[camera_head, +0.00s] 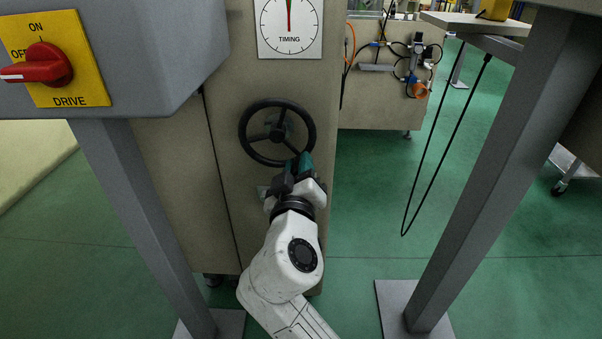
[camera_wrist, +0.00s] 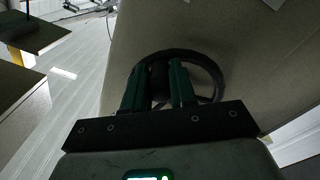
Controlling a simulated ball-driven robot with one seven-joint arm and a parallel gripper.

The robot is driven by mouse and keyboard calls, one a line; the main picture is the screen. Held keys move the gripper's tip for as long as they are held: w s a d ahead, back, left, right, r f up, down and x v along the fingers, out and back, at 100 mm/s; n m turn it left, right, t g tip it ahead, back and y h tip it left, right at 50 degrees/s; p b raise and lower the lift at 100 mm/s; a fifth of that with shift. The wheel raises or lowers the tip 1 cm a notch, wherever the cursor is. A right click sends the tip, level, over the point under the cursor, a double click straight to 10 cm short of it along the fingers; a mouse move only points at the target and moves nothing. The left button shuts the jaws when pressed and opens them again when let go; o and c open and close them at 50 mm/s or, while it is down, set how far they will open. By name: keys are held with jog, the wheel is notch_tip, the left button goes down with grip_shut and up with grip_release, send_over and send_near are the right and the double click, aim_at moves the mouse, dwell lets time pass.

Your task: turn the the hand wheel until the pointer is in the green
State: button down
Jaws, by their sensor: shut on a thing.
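The black three-spoke hand wheel (camera_head: 277,132) is on the front of a beige machine cabinet. My gripper (camera_head: 303,163) is at the wheel's lower right rim, shut on a dark part of it. The wrist view shows the hand wheel (camera_wrist: 205,64) beyond my gripper (camera_wrist: 158,82), with a black piece between the two green fingers. Whether that piece is rim or handle is hard to tell. The white TIMING dial (camera_head: 302,32) is above the wheel, its top cut off by the picture edge. A red pointer (camera_head: 289,16) points about straight up, with green beside it at the top.
A grey box with a red DRIVE switch (camera_head: 42,65) is at the upper left. A grey post (camera_head: 490,165) stands at the right, with a black cable loop (camera_head: 425,170) hanging beside it. Green floor is open between the cabinet and the right post.

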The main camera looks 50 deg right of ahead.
jog(key=shift+f, duration=0.1)
dwell(0.4)
jog(key=c, duration=0.9)
grip_release()
jog(key=p+v, duration=0.2)
jog(key=v, duration=0.9)
jog(key=shift+d, duration=0.15)
jog(key=s+d+f+n+g+y, duration=0.15)
jog(key=s+f+g+y, duration=0.3)
jog(key=f, duration=0.75)
jog(key=s+d+f+g+y, duration=0.25)
jog(key=s+f+y, duration=0.3)
jog(key=f, duration=0.55)
jog(key=s+a+f+n+g+y, duration=0.2)
jog(key=s+a+f+g+y, duration=0.15)
jog(key=s+a+f, duration=0.3)
notch_tip(320, 180, up, 36)
jog(key=y+p, duration=0.1)
jog(key=p, duration=3.5)
jog(key=shift+s+d+t, duration=0.2)
jog(key=shift+s+t, duration=0.15)
